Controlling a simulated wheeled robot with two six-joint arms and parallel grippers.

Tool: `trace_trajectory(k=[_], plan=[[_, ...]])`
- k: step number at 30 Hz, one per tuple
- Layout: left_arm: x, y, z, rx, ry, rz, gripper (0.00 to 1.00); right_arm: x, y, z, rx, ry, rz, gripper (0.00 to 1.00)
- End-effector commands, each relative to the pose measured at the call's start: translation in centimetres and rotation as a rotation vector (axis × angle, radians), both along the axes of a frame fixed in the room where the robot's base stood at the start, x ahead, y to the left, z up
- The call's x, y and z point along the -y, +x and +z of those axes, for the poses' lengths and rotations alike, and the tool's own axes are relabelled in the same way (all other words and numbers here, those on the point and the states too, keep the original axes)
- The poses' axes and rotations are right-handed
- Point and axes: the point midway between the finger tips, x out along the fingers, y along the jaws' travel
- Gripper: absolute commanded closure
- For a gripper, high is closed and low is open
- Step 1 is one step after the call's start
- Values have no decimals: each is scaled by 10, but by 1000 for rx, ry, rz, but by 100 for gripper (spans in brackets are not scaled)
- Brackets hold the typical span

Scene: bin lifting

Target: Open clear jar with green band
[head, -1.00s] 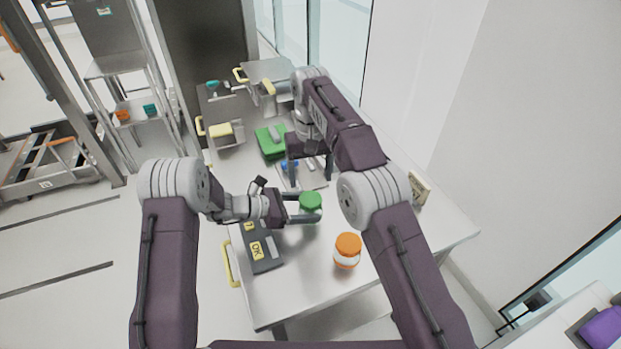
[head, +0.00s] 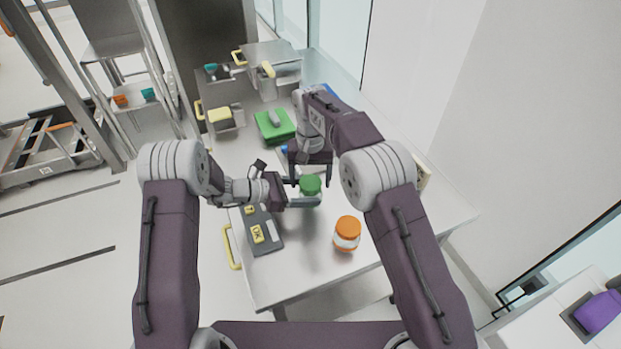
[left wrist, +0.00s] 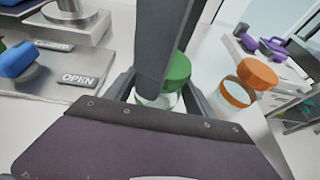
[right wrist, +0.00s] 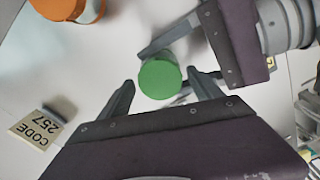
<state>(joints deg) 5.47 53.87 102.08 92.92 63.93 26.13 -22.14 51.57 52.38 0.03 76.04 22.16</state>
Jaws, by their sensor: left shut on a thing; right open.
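The clear jar with a green lid (head: 311,186) stands on the table in the head view. My left gripper (head: 304,194) is shut around its body from the left. In the left wrist view the green lid (left wrist: 178,72) and clear body show between the fingers, partly hidden by a dark arm part. My right gripper (head: 310,172) is open and above the jar. In the right wrist view the green lid (right wrist: 160,79) lies ahead of and between my right gripper's spread fingers (right wrist: 160,95), not clearly touching them. A green band cannot be told apart from the lid.
An orange-lidded jar (head: 347,234) stands to the right on the table (head: 290,285). A dark panel (head: 262,230) lies left. A green box (head: 274,125) is farther back. A "CODE 257" card (right wrist: 35,131) shows in the right wrist view. The table's front is clear.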

Motion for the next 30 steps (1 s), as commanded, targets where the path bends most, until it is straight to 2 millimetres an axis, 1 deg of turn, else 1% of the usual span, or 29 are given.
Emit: trace_trajectory(k=[5,6,8,9,11,12,13,15,19,21,30], plan=[[0,0,0,0,-1,0,100,0,0,-1,0,0,0,25],[0,0,0,0,-1,0,100,0,0,-1,0,0,0,28],[0,0,0,0,-1,0,100,0,0,0,0,0,0,45],[0,0,0,0,-1,0,100,0,0,0,0,0,0,56],[0,0,0,0,-1,0,100,0,0,0,0,0,0,73],[0,0,0,0,-1,0,100,0,0,0,0,0,0,84],[0,0,0,0,-1,0,100,0,0,0,0,0,0,92],[0,0,0,0,-1,0,100,0,0,0,0,0,23,92],[0,0,0,0,-1,0,100,0,0,0,0,0,202,92],[0,0,0,0,-1,0,100,0,0,0,0,0,261,92],[0,0,0,0,-1,0,100,0,0,0,0,0,256,92]])
